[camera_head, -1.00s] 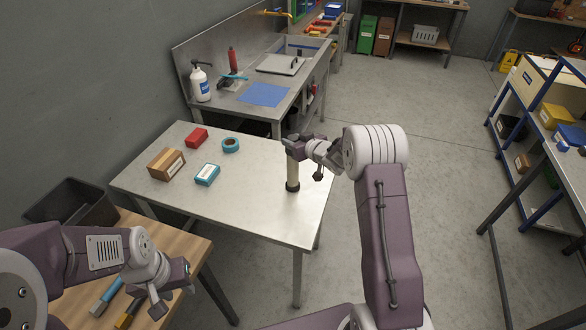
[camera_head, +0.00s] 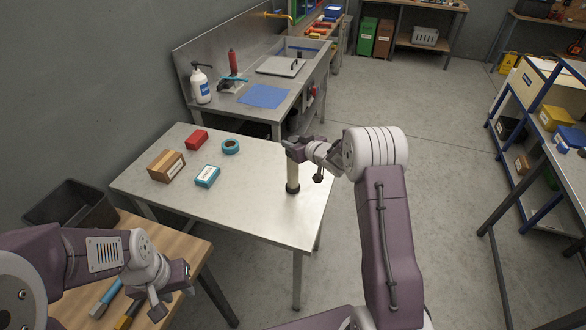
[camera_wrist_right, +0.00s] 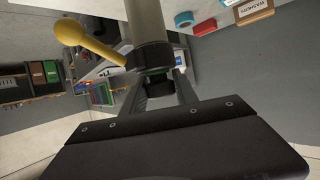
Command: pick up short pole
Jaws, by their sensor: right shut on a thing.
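The short pole (camera_head: 292,175) is cream with a dark foot and stands upright near the right edge of the metal table. My right gripper (camera_head: 295,150) is shut on its upper end, partly hiding it. In the right wrist view the pale shaft (camera_wrist_right: 146,20) runs to a black collar (camera_wrist_right: 152,57), and my right gripper's fingers (camera_wrist_right: 157,88) are at that dark end. My left gripper (camera_head: 172,293) is open and empty, above the wooden table at lower left.
The metal table (camera_head: 245,210) also bears a cardboard box (camera_head: 166,166), a red box (camera_head: 197,139), a teal-edged box (camera_head: 207,176) and a teal tape roll (camera_head: 230,146). A sink bench (camera_head: 225,110) stands behind. A yellow knobbed thing (camera_wrist_right: 85,40) shows beside the pole in the wrist view.

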